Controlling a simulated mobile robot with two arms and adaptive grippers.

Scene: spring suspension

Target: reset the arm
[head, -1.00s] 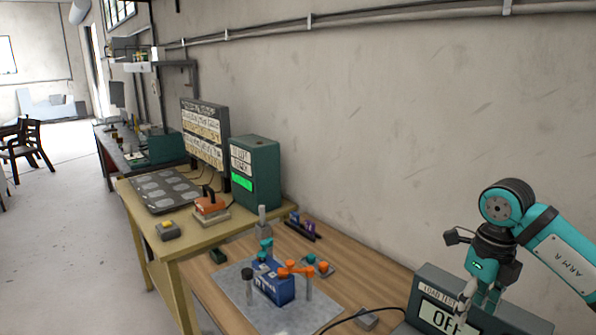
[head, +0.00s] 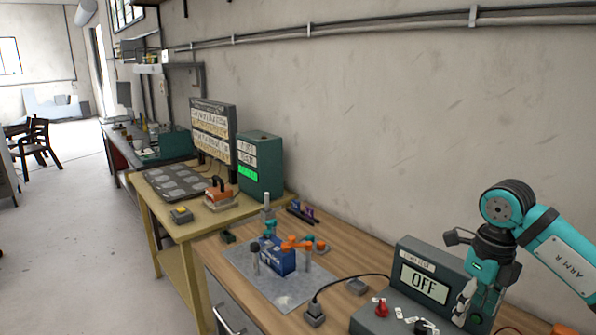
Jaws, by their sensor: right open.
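My right gripper (head: 468,303) is on the teal arm at the lower right, pointing down. Its fingers are open and I see nothing between them. It is in front of the right part of a grey load test box (head: 420,262) whose screen reads OFF. My left gripper is not in view. On the wooden bench, a blue block (head: 277,256) with orange and teal parts around it stands on a grey mat (head: 262,287), well left of my right gripper.
A red knob (head: 381,307) is on the grey panel before the screen. A black cable runs to a small plug block (head: 314,314) on the bench. A yellow table (head: 196,226) with a green cabinet (head: 259,165) stands further left. The wall is behind; open floor lies left.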

